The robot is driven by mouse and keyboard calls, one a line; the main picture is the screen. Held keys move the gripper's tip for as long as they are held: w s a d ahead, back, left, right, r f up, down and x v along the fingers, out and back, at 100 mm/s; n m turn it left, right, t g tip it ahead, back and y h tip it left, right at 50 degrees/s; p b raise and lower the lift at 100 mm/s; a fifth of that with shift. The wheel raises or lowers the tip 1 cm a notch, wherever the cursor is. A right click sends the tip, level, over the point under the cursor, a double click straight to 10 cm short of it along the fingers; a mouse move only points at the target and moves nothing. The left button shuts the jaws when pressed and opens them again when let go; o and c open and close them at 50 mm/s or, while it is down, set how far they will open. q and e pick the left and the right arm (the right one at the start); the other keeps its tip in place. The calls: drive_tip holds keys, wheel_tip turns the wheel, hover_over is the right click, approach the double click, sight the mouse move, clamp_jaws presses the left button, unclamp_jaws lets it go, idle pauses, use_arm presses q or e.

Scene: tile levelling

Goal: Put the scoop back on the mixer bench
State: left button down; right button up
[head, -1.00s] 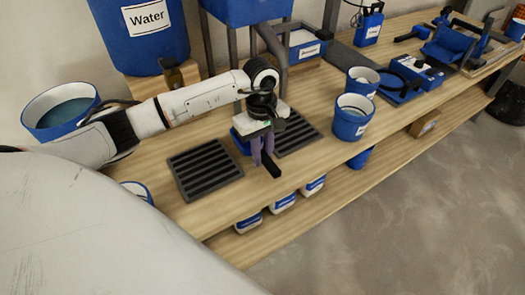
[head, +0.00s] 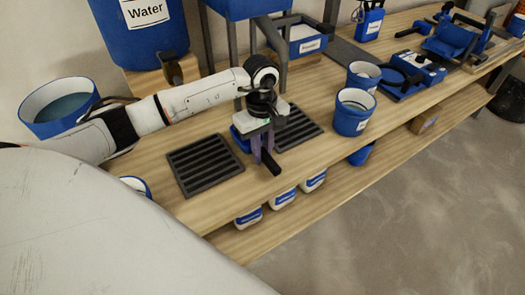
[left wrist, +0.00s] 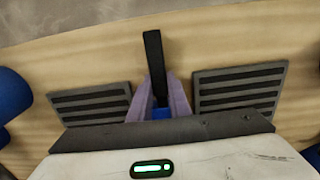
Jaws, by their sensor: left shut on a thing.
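My left gripper (head: 262,147) is shut on the scoop, near the base of its black handle (head: 271,163). The handle points toward the bench's front edge. The blue part of the scoop (head: 240,140) shows behind the fingers, between two dark slatted mats. In the left wrist view the black handle (left wrist: 154,65) stands out past the purple fingers (left wrist: 162,98), with a bit of blue between them. The scoop is over the wooden mixer bench (head: 213,213); I cannot tell if it touches the top. My right gripper is not in view.
The slatted mats (head: 205,164) (head: 300,128) lie left and right of the scoop. Blue buckets (head: 352,112) stand to the right, and a water barrel (head: 146,50) stands at the back. White-and-blue containers (head: 282,200) sit on the lower shelf. The bench front is clear.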

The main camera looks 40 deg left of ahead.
use_arm(q)
drive_tip(key=shift+f, duration=0.1)
drive_tip(key=c, duration=1.6)
unclamp_jaws()
drive_tip(key=shift+o, duration=0.2)
wheel_tip(320, 180, up, 10)
drive_tip(key=shift+a+r+p, duration=0.1)
drive_tip(key=shift+r+p, duration=0.1)
drive_tip(key=shift+p, duration=0.3)
